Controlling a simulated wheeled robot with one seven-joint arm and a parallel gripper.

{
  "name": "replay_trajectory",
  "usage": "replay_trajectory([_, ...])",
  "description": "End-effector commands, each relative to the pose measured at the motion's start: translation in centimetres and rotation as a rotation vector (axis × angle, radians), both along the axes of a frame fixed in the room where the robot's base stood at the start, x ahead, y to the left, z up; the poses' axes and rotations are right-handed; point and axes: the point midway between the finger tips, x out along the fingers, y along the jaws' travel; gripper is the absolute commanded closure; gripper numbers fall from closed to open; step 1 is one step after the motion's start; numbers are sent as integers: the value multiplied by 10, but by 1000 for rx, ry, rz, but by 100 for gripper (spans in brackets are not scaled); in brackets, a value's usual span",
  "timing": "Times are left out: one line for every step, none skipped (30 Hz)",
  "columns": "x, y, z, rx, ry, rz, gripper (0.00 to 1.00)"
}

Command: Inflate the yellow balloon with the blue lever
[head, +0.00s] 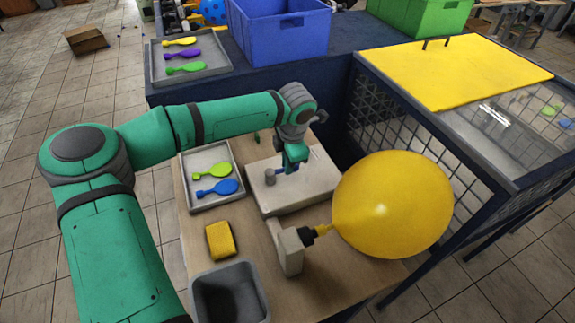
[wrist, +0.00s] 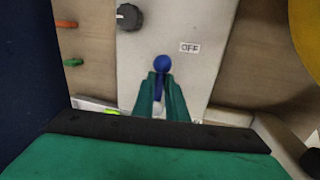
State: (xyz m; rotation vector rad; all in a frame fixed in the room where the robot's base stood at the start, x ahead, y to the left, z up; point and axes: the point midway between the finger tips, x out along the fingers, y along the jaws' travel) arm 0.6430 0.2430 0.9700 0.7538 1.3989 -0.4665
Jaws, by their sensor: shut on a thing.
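The yellow balloon (head: 393,205) is large and round, and its neck sits on the dark nozzle (head: 308,236) of the pump. Its edge shows at the upper right of the wrist view (wrist: 308,35). My gripper (head: 291,166) is over the pale pump box (head: 310,198). In the wrist view my gripper (wrist: 161,85) is shut on the blue lever (wrist: 162,64), whose round knob shows beyond the fingertips. An OFF label (wrist: 190,47) is beside the lever. A second label nearer me is mostly hidden by my gripper.
A dark dial (wrist: 129,17) is on the box. A tray (head: 187,190) holds a green and a blue flat balloon. A yellow sponge-like block (head: 220,240) and a grey bin (head: 230,268) stand in front. A mesh-sided cage with a yellow lid (head: 455,70) is at right.

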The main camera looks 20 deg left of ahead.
Motion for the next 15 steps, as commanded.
replay_trajectory([2, 4, 3, 7, -4, 15, 100])
replay_trajectory([2, 4, 3, 7, -4, 22, 100])
replay_trajectory([3, 4, 2, 7, -4, 30, 100])
replay_trajectory([3, 4, 3, 7, -4, 36, 100])
replay_trajectory([3, 4, 2, 7, -4, 40, 100])
replay_trajectory([3, 4, 2, 7, -4, 44, 100])
replay_trajectory([3, 5, 2, 7, -4, 47, 100])
replay_trajectory([3, 5, 2, 7, -4, 49, 100])
replay_trajectory([3, 5, 2, 7, -4, 51, 100])
replay_trajectory([3, 5, 2, 6, -4, 52, 100])
replay_trajectory([4, 5, 2, 7, -4, 52, 100])
replay_trajectory([3, 5, 2, 6, -4, 53, 100])
replay_trajectory([3, 5, 2, 7, -5, 53, 100])
replay_trajectory([4, 5, 2, 7, -5, 53, 100])
replay_trajectory([4, 5, 2, 7, -5, 53, 100])
